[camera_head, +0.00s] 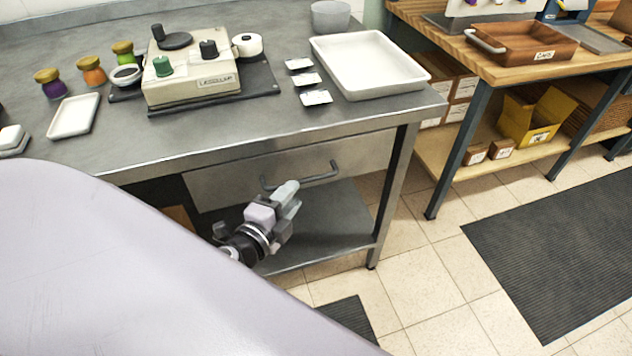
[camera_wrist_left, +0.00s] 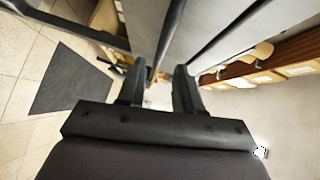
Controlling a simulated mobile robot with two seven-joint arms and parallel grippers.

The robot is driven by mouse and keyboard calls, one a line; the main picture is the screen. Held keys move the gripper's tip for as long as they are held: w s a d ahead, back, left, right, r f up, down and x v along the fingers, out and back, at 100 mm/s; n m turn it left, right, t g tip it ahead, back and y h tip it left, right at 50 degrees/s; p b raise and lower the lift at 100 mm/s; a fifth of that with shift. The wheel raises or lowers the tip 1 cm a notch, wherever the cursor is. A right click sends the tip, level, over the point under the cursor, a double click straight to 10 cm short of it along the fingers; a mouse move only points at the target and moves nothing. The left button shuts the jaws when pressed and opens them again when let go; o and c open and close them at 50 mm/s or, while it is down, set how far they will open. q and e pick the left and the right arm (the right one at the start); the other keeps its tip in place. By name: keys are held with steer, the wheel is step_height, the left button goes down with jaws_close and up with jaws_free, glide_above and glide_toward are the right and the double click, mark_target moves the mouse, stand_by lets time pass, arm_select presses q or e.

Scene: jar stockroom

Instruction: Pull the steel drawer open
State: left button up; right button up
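The steel drawer (camera_head: 225,181) sits under the grey steel bench, its front about flush with the bench edge, so it looks shut. Its dark bar handle (camera_head: 322,179) runs across the front. My left gripper (camera_head: 290,190) is just in front of the handle, covering part of it. In the left wrist view my left gripper (camera_wrist_left: 160,70) has its two dark fingers apart. A dark bar (camera_wrist_left: 170,38), which looks like the handle, runs toward the gap between them. I cannot tell whether the fingers touch it. My right gripper is not in view.
The steel bench (camera_head: 330,122) carries a white tray (camera_head: 368,62), a beige device (camera_head: 190,80), a small white dish (camera_head: 74,115) and jars. A lower shelf (camera_head: 335,222) lies below the drawer. Clear floor and a dark mat (camera_head: 560,250) are to the right.

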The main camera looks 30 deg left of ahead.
mark_target(303, 182)
arm_select(q)
steer(key=shift+w+a+f+p, duration=0.1)
steer(key=shift+w+f, duration=0.05)
steer(key=shift+w, duration=1)
steer(key=shift+w+a+f+p, duration=0.1)
steer(key=shift+w+f, duration=0.1)
steer(key=shift+w, duration=0.9)
steer(key=shift+w+a+f+p, duration=0.1)
steer(key=shift+w+f, duration=0.05)
steer(key=shift+w, duration=1)
jaws_close()
